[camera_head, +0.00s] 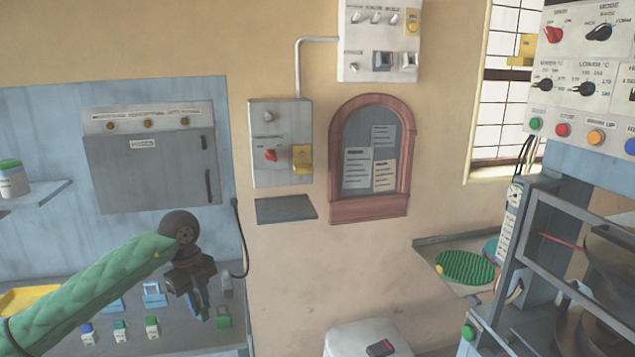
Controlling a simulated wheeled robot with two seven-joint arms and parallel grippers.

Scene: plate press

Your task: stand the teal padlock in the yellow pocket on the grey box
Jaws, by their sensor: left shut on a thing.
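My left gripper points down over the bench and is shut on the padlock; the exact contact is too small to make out. The grey box (262,150) is on the wall, up and to the right of the gripper, with a red knob and a conduit above. The yellow pocket (302,159) sits on its lower right front. My right gripper is out of view.
A dark shelf (285,208) juts out below the grey box. A framed notice board (371,208) hangs to its right. A press stands at the far right.

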